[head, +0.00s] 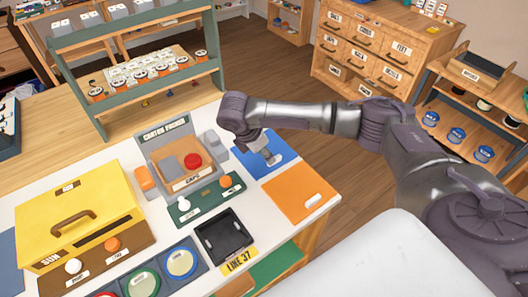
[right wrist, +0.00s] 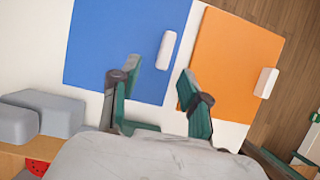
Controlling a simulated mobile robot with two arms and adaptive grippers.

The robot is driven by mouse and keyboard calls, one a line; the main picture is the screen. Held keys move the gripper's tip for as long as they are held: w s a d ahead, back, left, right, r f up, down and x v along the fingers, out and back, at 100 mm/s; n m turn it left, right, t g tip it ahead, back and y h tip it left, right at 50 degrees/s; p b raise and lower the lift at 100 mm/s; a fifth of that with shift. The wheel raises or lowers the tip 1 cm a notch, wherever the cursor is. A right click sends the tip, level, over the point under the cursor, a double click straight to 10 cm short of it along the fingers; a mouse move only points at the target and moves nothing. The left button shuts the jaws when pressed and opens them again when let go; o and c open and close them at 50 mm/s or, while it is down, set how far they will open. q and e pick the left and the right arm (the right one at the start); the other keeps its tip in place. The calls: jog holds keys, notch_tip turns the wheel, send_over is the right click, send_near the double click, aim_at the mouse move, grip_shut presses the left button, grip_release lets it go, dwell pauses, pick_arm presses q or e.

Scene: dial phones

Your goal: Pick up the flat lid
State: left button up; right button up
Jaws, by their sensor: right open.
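Two flat square panels with white bar handles lie on the white worktop, one blue (head: 287,160) and one orange (head: 296,188); I cannot tell which is the flat lid. In the right wrist view the blue panel (right wrist: 115,45) and its handle (right wrist: 166,50) lie beyond my fingers, with the orange panel (right wrist: 235,60) to the right. My right gripper (right wrist: 158,92) is open and empty. Its fingers are spread either side of the blue panel's handle line. In the head view the right gripper (head: 268,157) hangs over the blue panel, partly hiding it. My left gripper is not in view.
A carton packer (head: 165,145) with a red button stands left of the blue panel. A yellow box (head: 75,215), a black tray (head: 222,240) and round coloured dishes fill the front left. A shelf rack (head: 140,65) stands behind. The worktop ends right of the orange panel.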

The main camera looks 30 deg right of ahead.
aim_at(255, 164)
jog(key=x, duration=0.4)
jog(key=shift+s+d+f+p, duration=0.15)
jog(key=shift+s+d+p, duration=0.05)
jog(key=shift+p, duration=0.1)
grip_shut()
